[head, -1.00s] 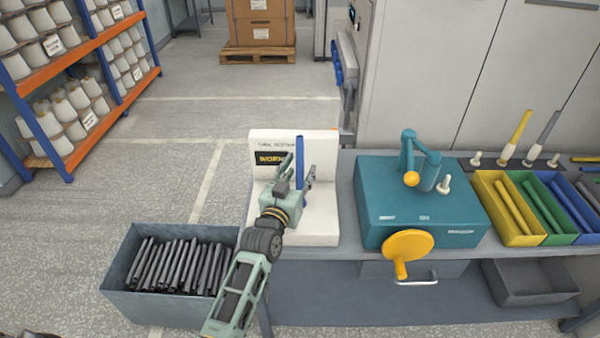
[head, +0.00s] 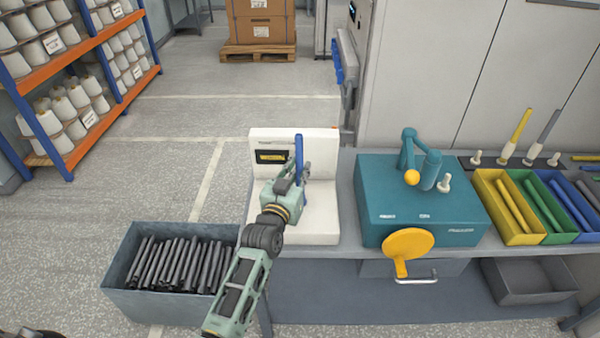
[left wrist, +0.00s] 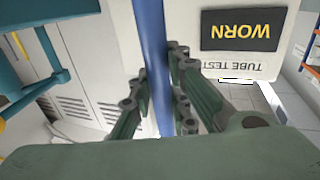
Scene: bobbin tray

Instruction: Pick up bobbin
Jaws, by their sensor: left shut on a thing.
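A blue bobbin (head: 299,152), a slim upright tube, stands at the white tube tester (head: 310,226). My left gripper (head: 302,178) is shut on the bobbin, around its middle. In the left wrist view the blue bobbin (left wrist: 154,55) runs between the fingers of my left gripper (left wrist: 162,80). The tester's dark display (left wrist: 243,30) reads WORN there. The bobbin's lower end is partly hidden by the gripper in the head view, so I cannot tell whether it touches the tester. My right gripper is not in view.
A grey bin (head: 125,285) of dark tubes stands at the left. A teal machine (head: 385,215) with a yellow crank (head: 408,243) is right of the tester. Yellow (head: 522,238), green and blue trays hold tubes farther right. An empty grey tray (head: 530,295) sits below.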

